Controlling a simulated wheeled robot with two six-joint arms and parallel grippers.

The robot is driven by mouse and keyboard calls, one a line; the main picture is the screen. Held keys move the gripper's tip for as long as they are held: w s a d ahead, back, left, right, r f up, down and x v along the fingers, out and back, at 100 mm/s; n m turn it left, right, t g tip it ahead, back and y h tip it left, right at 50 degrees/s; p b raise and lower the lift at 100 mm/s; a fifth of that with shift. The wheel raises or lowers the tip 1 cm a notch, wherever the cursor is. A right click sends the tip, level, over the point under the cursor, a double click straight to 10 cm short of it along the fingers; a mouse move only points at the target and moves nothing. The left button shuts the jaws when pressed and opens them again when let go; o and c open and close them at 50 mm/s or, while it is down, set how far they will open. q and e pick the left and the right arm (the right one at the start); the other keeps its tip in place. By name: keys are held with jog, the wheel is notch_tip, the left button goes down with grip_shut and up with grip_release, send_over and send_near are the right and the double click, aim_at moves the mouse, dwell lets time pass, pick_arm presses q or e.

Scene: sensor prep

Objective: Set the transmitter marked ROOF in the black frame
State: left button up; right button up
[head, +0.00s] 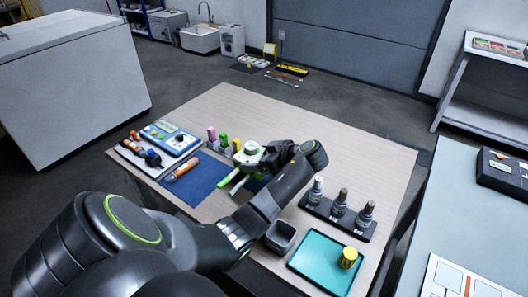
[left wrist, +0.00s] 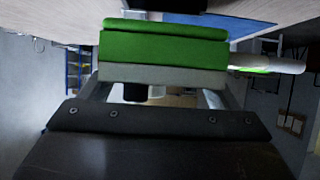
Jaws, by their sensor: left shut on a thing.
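My left gripper (head: 236,182), with green fingers, is low over the blue mat (head: 206,182). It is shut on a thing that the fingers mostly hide. In the left wrist view a green finger pad (left wrist: 163,45) fills the middle, and a white cylinder (left wrist: 272,63) sticks out at its right. I cannot tell for certain what is held. A black frame (head: 350,223) right of my arm holds three grey upright pieces (head: 340,203) with small labels. I cannot read ROOF on anything. My right gripper is out of view.
Pink, green and yellow upright pieces (head: 224,141) stand behind the mat. An orange tool (head: 183,169) lies on it; a blue meter (head: 172,139) is at left. A dark square cup (head: 281,237) and a teal tray (head: 318,262) with a yellow can (head: 348,257) are in front.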

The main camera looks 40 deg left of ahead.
pick_arm(q)
jog(key=shift+a, duration=0.25)
jog(key=shift+f+b, duration=0.45)
jog(key=shift+b, duration=0.05)
notch_tip(320, 180, down, 2)
jog(key=shift+f+b, duration=0.1)
jog(key=shift+b, duration=0.8)
jog(key=shift+f+b, duration=0.4)
jog(key=shift+d, duration=0.1)
jog(key=shift+s+f+b, duration=0.1)
jog(key=shift+f+b, duration=0.45)
jog(key=shift+f, duration=0.45)
dwell(0.6)
